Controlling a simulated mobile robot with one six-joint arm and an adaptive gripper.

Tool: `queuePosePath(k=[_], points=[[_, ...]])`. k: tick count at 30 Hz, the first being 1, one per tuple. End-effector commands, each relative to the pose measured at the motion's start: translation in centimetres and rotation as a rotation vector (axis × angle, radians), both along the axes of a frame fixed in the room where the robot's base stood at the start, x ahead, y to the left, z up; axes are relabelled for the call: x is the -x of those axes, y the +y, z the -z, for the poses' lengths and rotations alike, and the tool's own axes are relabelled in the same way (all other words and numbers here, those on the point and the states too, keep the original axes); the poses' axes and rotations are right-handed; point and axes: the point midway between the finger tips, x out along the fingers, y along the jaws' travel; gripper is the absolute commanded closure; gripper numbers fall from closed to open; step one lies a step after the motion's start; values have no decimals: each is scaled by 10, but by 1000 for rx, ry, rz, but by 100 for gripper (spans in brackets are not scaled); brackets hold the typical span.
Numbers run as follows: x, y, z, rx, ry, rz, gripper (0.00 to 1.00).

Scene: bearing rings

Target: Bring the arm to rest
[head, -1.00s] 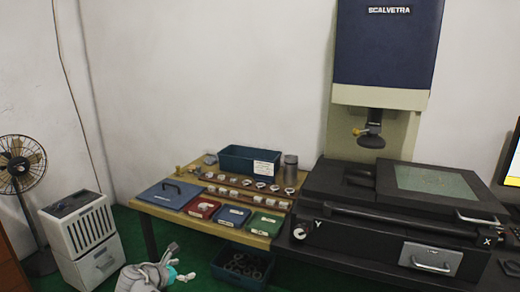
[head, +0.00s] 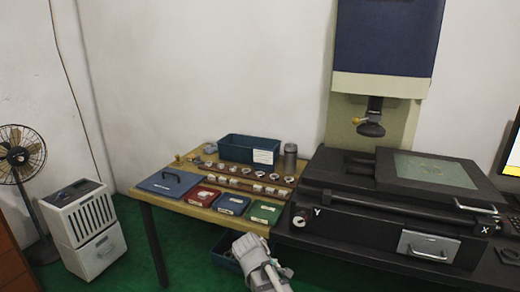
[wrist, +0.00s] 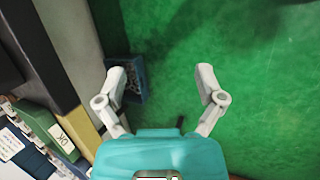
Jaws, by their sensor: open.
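My gripper shows in the wrist view (wrist: 160,85) with its two pale fingers spread apart and nothing between them. It hangs over the green floor (wrist: 220,60), beside the table's edge. In the head view, part of my arm (head: 260,262) is low in the picture, in front of the table and the dark bin. My fingers are not clearly visible in the head view.
The wooden table (head: 150,193) holds red, blue and green trays, several rings and a blue bin (head: 236,148). A dark measuring machine (head: 340,197) stands at right. A bin (head: 220,250) sits on the floor below the table. A white cabinet (head: 85,225) and fan (head: 18,160) stand at left.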

Motion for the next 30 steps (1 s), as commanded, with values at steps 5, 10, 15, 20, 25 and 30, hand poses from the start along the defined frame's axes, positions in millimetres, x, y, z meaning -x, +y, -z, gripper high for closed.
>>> queuePosePath(k=[5, 10, 15, 20, 25, 30], points=[[18, -42, 8, -126, -2, 238, 12], [36, -74, 14, -241, -1, 467, 12], [53, -100, 18, -342, 3, 685, 12], [65, -116, 19, -409, 8, 839, 12], [76, -128, 20, -463, 13, 967, 12], [80, -132, 8, -493, 18, 1038, 12]])
